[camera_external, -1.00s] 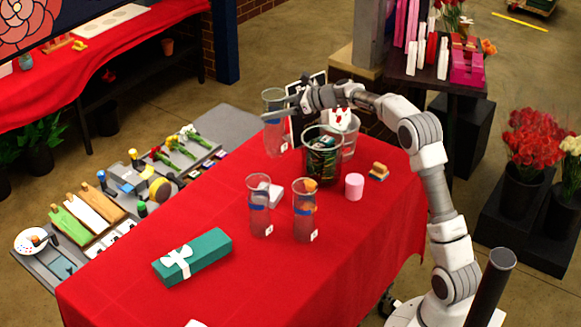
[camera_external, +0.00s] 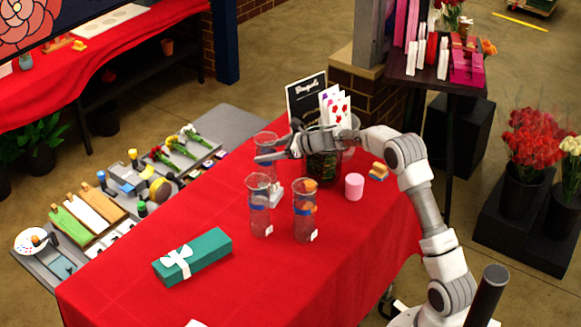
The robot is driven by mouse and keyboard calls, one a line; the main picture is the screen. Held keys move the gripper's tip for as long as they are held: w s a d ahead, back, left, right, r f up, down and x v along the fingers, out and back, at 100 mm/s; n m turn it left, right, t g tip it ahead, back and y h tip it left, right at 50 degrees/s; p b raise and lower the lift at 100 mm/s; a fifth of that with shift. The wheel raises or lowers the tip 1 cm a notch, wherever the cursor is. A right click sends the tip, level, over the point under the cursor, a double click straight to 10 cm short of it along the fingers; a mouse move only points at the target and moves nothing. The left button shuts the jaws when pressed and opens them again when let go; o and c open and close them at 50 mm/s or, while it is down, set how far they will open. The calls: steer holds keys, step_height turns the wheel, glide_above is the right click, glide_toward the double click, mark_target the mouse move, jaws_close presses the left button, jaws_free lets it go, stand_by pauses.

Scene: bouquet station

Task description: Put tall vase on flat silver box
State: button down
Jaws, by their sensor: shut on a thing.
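The tall vase (camera_external: 265,142) is clear glass. My gripper (camera_external: 268,156) is shut on it at its upper part and holds it upright, left of the dark bucket. The flat silver box (camera_external: 277,191) is a small pale patch on the red table, behind the front-left glass vase. The lower part of the held vase is in line with the box. The gripper and front-left vase partly cover this spot, so I cannot tell whether the vase touches the box.
Two clear vases with blue bands (camera_external: 258,212) (camera_external: 304,215) stand close in front. The dark bucket (camera_external: 322,168), pink cylinder (camera_external: 354,186) and orange-blue blocks (camera_external: 378,171) are to the right. A green gift box (camera_external: 193,255) lies front left. The front red cloth (camera_external: 290,285) is clear.

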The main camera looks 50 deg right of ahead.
steer(key=shift+r, duration=0.1)
jaws_free()
steer(key=shift+f, duration=0.25)
steer(key=shift+r, duration=0.25)
steer(key=v, duration=1.2)
steer(key=shift+b, duration=0.3)
steer(key=shift+s+f, duration=0.1)
